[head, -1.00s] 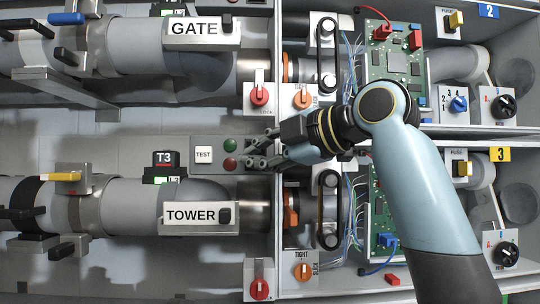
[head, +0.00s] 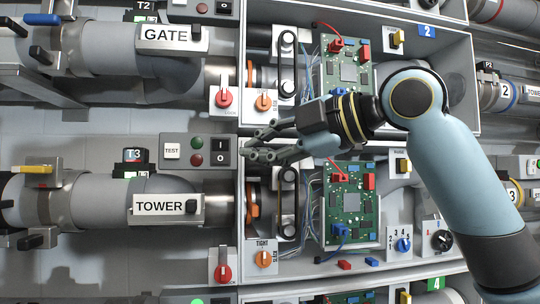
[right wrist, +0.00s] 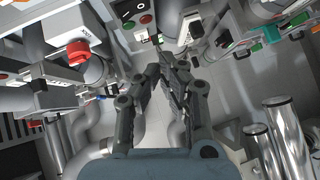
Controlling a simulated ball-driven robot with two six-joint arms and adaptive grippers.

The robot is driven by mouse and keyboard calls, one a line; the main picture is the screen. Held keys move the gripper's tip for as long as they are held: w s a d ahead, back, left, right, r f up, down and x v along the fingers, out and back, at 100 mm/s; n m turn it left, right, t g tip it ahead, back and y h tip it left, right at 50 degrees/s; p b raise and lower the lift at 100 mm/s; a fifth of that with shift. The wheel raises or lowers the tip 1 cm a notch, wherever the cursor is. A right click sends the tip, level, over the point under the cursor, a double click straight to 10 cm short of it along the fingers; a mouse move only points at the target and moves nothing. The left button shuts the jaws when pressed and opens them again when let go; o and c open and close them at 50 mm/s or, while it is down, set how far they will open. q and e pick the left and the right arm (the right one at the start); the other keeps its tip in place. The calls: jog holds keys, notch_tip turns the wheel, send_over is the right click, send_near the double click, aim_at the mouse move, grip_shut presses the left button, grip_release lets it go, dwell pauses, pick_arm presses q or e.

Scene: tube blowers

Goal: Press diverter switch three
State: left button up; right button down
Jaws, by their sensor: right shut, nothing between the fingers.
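No label naming a diverter switch is readable, so I cannot tell for certain which switch is number three. In the head view, a grey panel (head: 197,139) beside the T3 tag (head: 134,157) carries a white TEST button (head: 171,150), a red and a green round light or button, and a black rocker switch (head: 220,150). My right gripper (head: 247,147) is shut and empty, its fingertips just right of that rocker. I cannot tell whether they touch the panel. My left gripper is out of view.
GATE (head: 167,38) and TOWER (head: 158,207) plates, each with a small black switch, sit above and below. An open bay with circuit boards (head: 350,203), wires and belt pulleys lies right of the panel. Red and orange rotary knobs and large grey pipes surround it.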

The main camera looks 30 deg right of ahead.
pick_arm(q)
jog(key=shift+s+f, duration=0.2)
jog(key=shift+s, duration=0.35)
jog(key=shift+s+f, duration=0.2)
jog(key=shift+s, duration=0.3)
pick_arm(e)
jog(key=shift+v, duration=0.85)
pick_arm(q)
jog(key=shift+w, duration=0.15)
pick_arm(e)
jog(key=shift+d+f, duration=0.1)
jog(key=shift+f, duration=0.1)
